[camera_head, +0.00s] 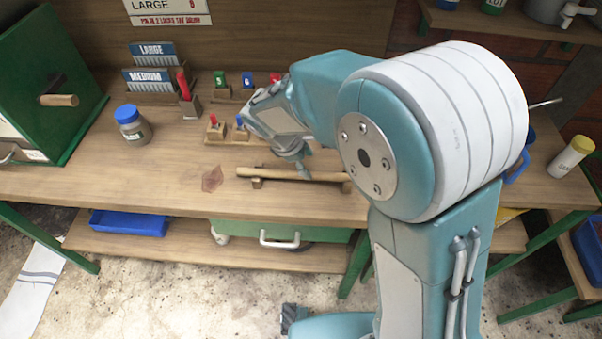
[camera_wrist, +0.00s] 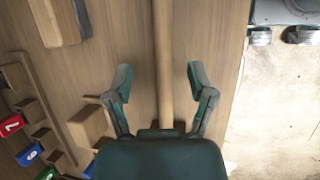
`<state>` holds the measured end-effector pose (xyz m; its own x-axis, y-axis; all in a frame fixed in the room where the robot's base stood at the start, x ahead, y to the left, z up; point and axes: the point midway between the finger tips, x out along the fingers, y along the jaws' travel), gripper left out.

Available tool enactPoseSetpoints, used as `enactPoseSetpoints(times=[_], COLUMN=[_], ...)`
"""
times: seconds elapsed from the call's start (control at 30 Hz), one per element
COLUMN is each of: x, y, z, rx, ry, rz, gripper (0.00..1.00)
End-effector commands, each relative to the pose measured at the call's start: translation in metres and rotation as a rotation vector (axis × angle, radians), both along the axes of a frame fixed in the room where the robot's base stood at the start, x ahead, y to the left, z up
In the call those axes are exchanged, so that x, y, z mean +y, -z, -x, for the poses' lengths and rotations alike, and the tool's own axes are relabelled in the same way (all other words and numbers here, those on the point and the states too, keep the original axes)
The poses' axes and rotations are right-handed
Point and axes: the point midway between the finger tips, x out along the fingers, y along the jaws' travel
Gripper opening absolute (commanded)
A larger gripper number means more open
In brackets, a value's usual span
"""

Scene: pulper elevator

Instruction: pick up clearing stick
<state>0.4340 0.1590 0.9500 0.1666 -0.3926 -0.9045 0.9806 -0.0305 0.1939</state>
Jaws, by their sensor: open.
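The clearing stick (camera_head: 275,173) is a light wooden rod lying across small wooden rests (camera_head: 257,183) near the front of the bench. In the wrist view the stick (camera_wrist: 164,60) runs lengthwise between the two fingers of my gripper (camera_wrist: 160,78). The fingers are spread, with a gap visible on each side of the stick. In the head view my gripper (camera_head: 302,168) points down at the middle of the stick. My arm hides part of the bench to the right.
Small numbered coloured blocks (camera_head: 220,78) stand in wooden holders behind the stick. A blue-lidded jar (camera_head: 132,124) stands at the left, near a green box (camera_head: 45,85). A white bottle with a yellow cap (camera_head: 570,157) is at the far right. The bench front left of the stick is mostly clear.

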Motion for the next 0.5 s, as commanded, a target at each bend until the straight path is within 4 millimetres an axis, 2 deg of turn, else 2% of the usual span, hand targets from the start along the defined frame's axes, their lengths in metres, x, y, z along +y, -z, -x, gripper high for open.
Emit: enactPoseSetpoints(times=[0.3,0.5], x=[-0.020,-0.022], y=[0.039,0.049], z=[-0.002,-0.005], rx=[0.004,0.000], ry=[0.004,0.002], rz=[-0.001,0.000], gripper=[0.71,0.71])
